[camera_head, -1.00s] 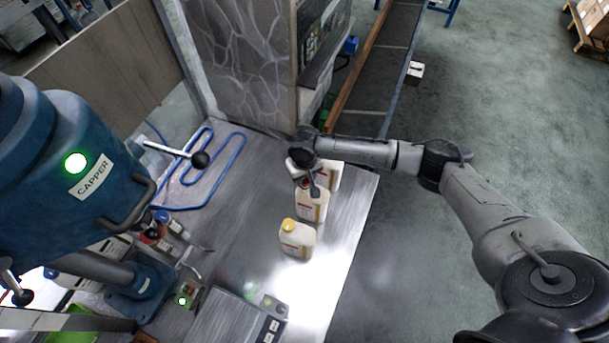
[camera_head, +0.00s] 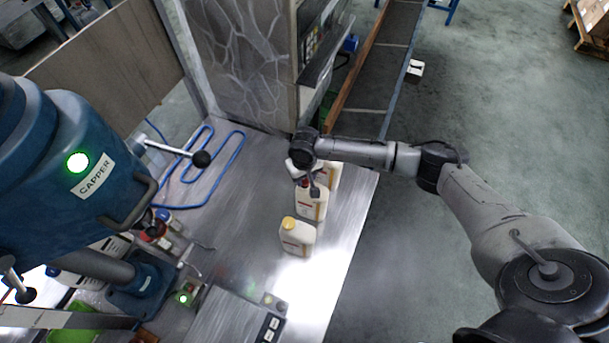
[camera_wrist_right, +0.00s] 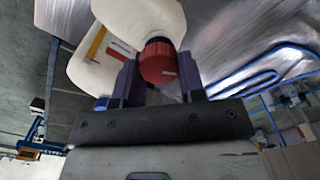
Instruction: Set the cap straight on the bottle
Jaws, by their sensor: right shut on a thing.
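A white bottle (camera_head: 311,206) with a label stands on the metal table. My right gripper (camera_wrist_right: 158,80) is over it and hides its top in the head view. In the right wrist view the gripper is shut on a red cap (camera_wrist_right: 158,62), which sits at the mouth of a white bottle (camera_wrist_right: 140,18). The cap looks slightly tilted to the bottle in that view, but I cannot tell whether it is seated. My left gripper does not show.
A bottle with a yellow cap (camera_head: 297,236) stands just in front, and another white bottle (camera_head: 331,178) just behind. The blue capper (camera_head: 95,190) fills the left. A blue hose (camera_head: 222,172) lies on the table (camera_head: 255,205). The table's right edge is close.

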